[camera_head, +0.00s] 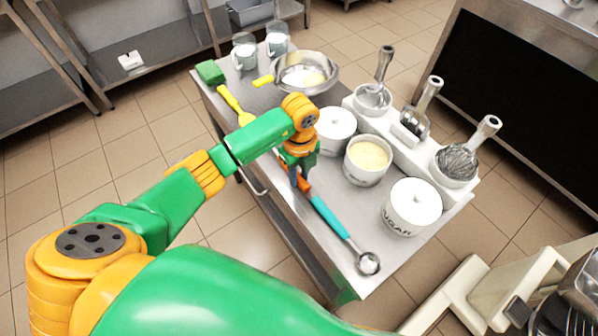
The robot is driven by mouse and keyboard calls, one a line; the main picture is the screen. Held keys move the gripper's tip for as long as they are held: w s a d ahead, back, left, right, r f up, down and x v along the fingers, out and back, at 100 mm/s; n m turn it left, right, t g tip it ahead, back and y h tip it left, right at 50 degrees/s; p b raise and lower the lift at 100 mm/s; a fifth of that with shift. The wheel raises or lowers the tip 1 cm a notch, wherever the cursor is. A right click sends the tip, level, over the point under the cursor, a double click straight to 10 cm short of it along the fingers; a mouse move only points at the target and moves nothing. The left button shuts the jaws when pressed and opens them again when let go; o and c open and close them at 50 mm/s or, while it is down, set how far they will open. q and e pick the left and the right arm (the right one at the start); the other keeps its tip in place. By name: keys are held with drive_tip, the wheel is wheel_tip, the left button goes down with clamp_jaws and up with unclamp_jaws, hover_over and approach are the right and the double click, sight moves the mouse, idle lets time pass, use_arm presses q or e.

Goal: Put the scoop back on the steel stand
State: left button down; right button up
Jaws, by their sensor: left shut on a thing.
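The scoop (331,217) has a teal handle with an orange end and a small round metal bowl at its lower right end. My left gripper (300,183) points down and is shut on the orange end of the handle. The scoop is over the right front part of a steel-topped stand (272,184), bowl near the front edge. I cannot tell whether it touches the top. The fingertips are partly hidden against the handle. My right gripper is not in view.
A white sugar canister (412,206), an open tub of pale yellow contents (367,160) and another white canister (335,128) stand close right of the scoop. A white rack (405,155) behind holds three metal-handled tools. A steel bowl (305,75) and yellow spatula (236,106) lie farther back.

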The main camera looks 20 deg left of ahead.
use_arm(q)
drive_tip(key=c, duration=1.1)
unclamp_jaws()
drive_tip(key=shift+f, duration=0.2)
drive_tip(key=o, duration=0.4)
drive_tip(key=shift+r, duration=0.1)
drive_tip(key=shift+r, duration=0.1)
wheel_tip(320, 180, up, 12)
drive_tip(key=shift+w+r, duration=0.1)
